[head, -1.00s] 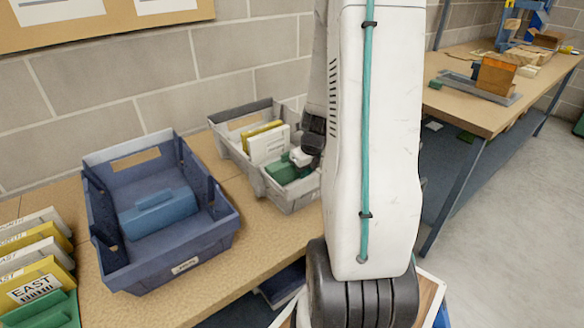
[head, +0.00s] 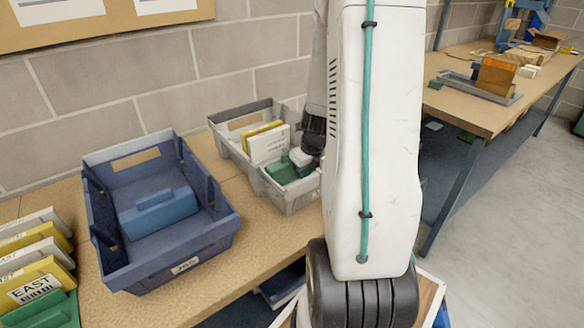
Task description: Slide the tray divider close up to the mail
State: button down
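The grey mail tray (head: 297,203) stands on the wooden bench near the wall. White and yellow mail (head: 267,146) stands upright toward its back left. The green tray divider (head: 282,173) sits inside the tray, in front of the mail, with a gap between them. My gripper (head: 300,158) is down at the tray, over the right part of the divider. Its pale finger end is close to the divider, but I cannot tell whether it touches. The fingers are small and partly hidden by my arm, so their opening does not show.
A blue tray (head: 215,243) with a blue divider (head: 158,213) inside stands to the left of the grey tray. Mail in a green holder (head: 55,312) is at the far left. A strip of bare bench (head: 215,160) lies between the trays. My arm hides the grey tray's right side.

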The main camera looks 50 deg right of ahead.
aim_at(286, 158)
dwell(0.3)
jog(key=shift+w+d, duration=0.35)
jog(key=shift+w, duration=1.15)
jog(key=shift+w+d, duration=0.4)
jog(key=shift+w, duration=1.05)
jog(key=shift+w+d, duration=0.35)
jog(key=shift+w, duration=1.15)
jog(key=shift+w+d, duration=0.25)
jog(key=shift+w, duration=0.8)
jog(key=shift+s+a, duration=0.2)
jog(key=shift+s, duration=0.55)
jog(key=shift+r, duration=0.1)
notch_tip(286, 158, up, 13)
